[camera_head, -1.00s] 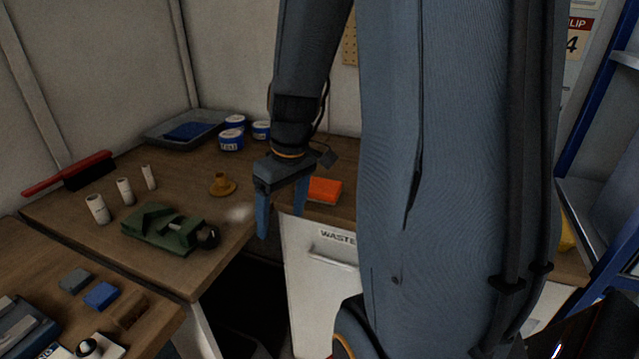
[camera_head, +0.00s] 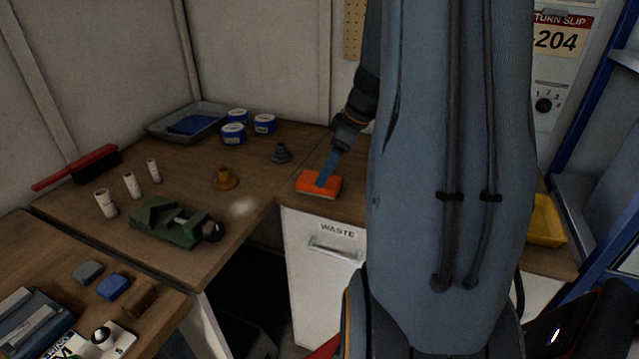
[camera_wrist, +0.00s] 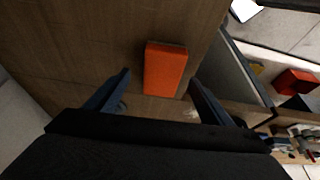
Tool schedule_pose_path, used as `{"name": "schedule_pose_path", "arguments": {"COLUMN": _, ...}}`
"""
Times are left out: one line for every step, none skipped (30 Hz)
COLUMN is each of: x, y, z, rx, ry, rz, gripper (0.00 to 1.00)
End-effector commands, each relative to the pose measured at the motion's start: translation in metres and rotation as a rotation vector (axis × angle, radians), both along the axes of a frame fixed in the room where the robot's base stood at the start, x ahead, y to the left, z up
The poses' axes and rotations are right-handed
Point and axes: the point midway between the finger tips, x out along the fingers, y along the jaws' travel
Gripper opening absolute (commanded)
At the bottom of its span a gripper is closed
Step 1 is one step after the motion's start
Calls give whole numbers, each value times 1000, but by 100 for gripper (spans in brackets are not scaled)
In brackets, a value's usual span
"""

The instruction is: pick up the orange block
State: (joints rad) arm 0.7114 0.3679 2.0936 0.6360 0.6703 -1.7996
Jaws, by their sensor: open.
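The orange block (camera_head: 309,184) lies flat on the wooden counter above the waste cabinet, near its front edge. In the wrist view the orange block (camera_wrist: 165,70) is just ahead of the fingers, about midway between their lines. My gripper (camera_head: 322,184) is open, its blue fingers pointing down at the block; in the head view a finger covers part of the block's top. In the wrist view my gripper (camera_wrist: 160,84) has nothing between its fingers. I cannot tell whether a finger touches the block.
A white waste cabinet (camera_head: 318,270) stands below. A yellow bin (camera_head: 546,220) is at right. Counter around the block is mostly clear.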

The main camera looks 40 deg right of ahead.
Motion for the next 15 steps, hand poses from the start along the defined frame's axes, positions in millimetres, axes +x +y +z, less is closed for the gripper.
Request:
{"name": "schedule_pose_path", "arguments": {"x": 1, "y": 4, "z": -5, "rx": 3, "ry": 3, "rz": 1, "gripper": 75}}
{"name": "schedule_pose_path", "arguments": {"x": 2, "y": 6, "z": -8, "rx": 2, "ry": 4, "rz": 1, "gripper": 75}}
{"name": "schedule_pose_path", "arguments": {"x": 4, "y": 8, "z": -12, "rx": 3, "ry": 5, "rz": 0, "gripper": 75}}
{"name": "schedule_pose_path", "arguments": {"x": 5, "y": 10, "z": -16, "rx": 3, "ry": 4, "rz": 1, "gripper": 75}}
{"name": "schedule_pose_path", "arguments": {"x": 6, "y": 12, "z": -19, "rx": 3, "ry": 4, "rz": 1, "gripper": 75}}
{"name": "schedule_pose_path", "arguments": {"x": 8, "y": 13, "z": -25, "rx": 3, "ry": 4, "rz": 0, "gripper": 75}}
{"name": "schedule_pose_path", "arguments": {"x": 10, "y": 13, "z": -28, "rx": 2, "ry": 4, "rz": -1, "gripper": 75}}
{"name": "schedule_pose_path", "arguments": {"x": 11, "y": 14, "z": -31, "rx": 2, "ry": 3, "rz": 0, "gripper": 75}}
{"name": "schedule_pose_path", "arguments": {"x": 12, "y": 15, "z": -35, "rx": 2, "ry": 3, "rz": -1, "gripper": 75}}
{"name": "schedule_pose_path", "arguments": {"x": 13, "y": 15, "z": -37, "rx": 3, "ry": 3, "rz": -2, "gripper": 75}}
{"name": "schedule_pose_path", "arguments": {"x": 13, "y": 15, "z": -38, "rx": 1, "ry": 2, "rz": -1, "gripper": 75}}
{"name": "schedule_pose_path", "arguments": {"x": 14, "y": 15, "z": -40, "rx": -1, "ry": 2, "rz": -1, "gripper": 75}}
{"name": "schedule_pose_path", "arguments": {"x": 14, "y": 15, "z": -40, "rx": -1, "ry": 2, "rz": -1, "gripper": 75}}
{"name": "schedule_pose_path", "arguments": {"x": 14, "y": 15, "z": -41, "rx": -1, "ry": 2, "rz": -1, "gripper": 75}}
{"name": "schedule_pose_path", "arguments": {"x": 15, "y": 15, "z": -41, "rx": -1, "ry": 0, "rz": 0, "gripper": 75}}
